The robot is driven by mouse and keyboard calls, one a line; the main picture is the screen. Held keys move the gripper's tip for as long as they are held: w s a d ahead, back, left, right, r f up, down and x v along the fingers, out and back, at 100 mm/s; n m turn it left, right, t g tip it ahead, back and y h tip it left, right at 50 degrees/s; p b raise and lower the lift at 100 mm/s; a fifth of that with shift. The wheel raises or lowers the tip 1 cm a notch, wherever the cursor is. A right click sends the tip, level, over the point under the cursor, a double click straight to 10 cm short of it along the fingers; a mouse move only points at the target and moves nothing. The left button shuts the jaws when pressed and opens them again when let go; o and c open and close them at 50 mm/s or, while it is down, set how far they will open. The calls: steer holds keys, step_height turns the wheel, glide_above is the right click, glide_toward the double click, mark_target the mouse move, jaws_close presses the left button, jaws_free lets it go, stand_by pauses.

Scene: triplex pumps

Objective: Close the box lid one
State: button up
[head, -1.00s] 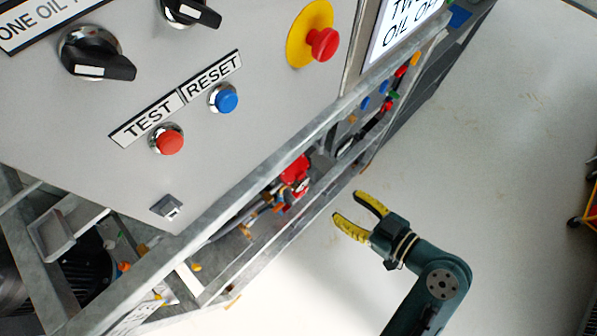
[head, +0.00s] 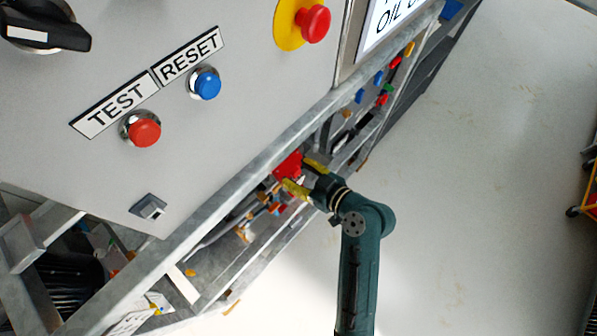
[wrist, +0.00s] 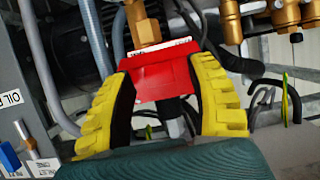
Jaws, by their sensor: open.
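A red box-like part (wrist: 165,80) with a whitish upper edge sits between the two fingers of my gripper (wrist: 162,68) in the wrist view. It looks like the box of the task, but I cannot tell its lid from its body. In the head view the red part (head: 286,165) shows inside the pump frame. My gripper (head: 295,173) is there with its yellow fingers spread on either side of it. Whether a finger touches it is not clear. The gripper is open.
A grey control panel (head: 85,170) with buttons fills the upper left. A metal frame rail (head: 225,180) runs diagonally close by my gripper. Brass fittings (wrist: 143,25) and hoses (wrist: 45,60) crowd behind the red part.

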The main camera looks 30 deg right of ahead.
jaws_close()
steer(key=shift+f, duration=0.15)
